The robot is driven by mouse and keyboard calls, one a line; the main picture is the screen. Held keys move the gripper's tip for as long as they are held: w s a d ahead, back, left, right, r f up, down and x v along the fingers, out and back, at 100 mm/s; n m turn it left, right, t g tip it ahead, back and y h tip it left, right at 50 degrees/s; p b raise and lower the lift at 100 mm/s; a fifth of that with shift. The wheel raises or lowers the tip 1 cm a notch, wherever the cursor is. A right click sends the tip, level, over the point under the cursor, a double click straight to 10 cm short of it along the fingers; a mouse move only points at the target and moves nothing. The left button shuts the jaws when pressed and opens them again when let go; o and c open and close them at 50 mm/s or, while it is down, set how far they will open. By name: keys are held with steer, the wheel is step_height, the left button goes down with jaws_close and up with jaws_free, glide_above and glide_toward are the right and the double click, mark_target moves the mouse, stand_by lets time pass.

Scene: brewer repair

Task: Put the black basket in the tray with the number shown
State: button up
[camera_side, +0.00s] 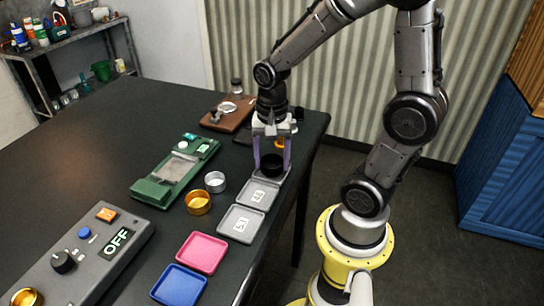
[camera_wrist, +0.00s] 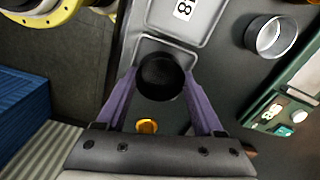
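The black basket (camera_side: 271,165) sits between the two purple fingers of my gripper (camera_side: 272,160), over the far grey tray (camera_side: 285,178). In the wrist view the basket (camera_wrist: 160,78) covers part of that tray (camera_wrist: 142,48). The fingertips (camera_wrist: 160,68) close against both sides of its rim. Whether its base touches the tray is unclear, and any number there is hidden. A middle grey tray (camera_side: 246,200) and a near grey tray (camera_side: 224,228) carry white number labels, which are small. The green device (camera_side: 178,168) has a small white display (camera_side: 203,148), not clearly readable.
A silver cup (camera_side: 215,181) and gold cup (camera_side: 198,202) stand left of the trays. Pink (camera_side: 202,252) and blue (camera_side: 179,285) trays lie nearer. A grey control panel (camera_side: 75,262) reads OFF. A brown board (camera_side: 226,116) lies behind.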

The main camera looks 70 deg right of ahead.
steer(key=o, duration=0.4)
steer(key=shift+o, duration=0.2)
steer(key=shift+r, duration=0.15)
step_height(320, 180, up, 13)
steer(key=s+a+f+n+t, duration=0.1)
steer(key=s+a+n+t, duration=0.4)
steer(key=n, duration=1)
steer(key=shift+s+a+t, duration=0.3)
steer(key=shift+s+a, duration=0.35)
steer(key=shift+a, duration=0.15)
